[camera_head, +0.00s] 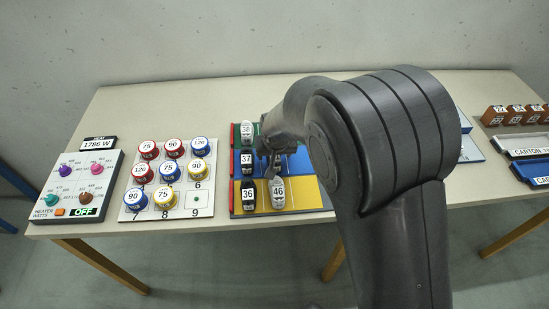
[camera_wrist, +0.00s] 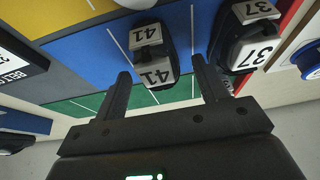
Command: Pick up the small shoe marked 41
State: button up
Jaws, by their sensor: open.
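The shoe marked 41 (camera_wrist: 152,55) is dark with pale number plates and stands on the blue band of the mat in the wrist view. My gripper (camera_wrist: 161,68) is open, with one finger on each side of the near end of this shoe. I cannot tell whether either finger touches it. In the head view my gripper (camera_head: 271,168) hangs over the mat, and my arm hides the shoe marked 41 there.
The shoe marked 37 (camera_wrist: 247,40) stands close beside the right finger. In the head view, shoes marked 38 (camera_head: 247,131), 36 (camera_head: 248,195) and 46 (camera_head: 278,190) stand nearby. A rack of numbered spools (camera_head: 205,211) and a heater panel (camera_head: 46,205) are to the left.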

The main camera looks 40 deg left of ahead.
jog(key=shift+f, duration=0.25)
jog(key=shift+c, duration=0.4)
jog(key=c, duration=1)
jog(key=shift+r, duration=0.1)
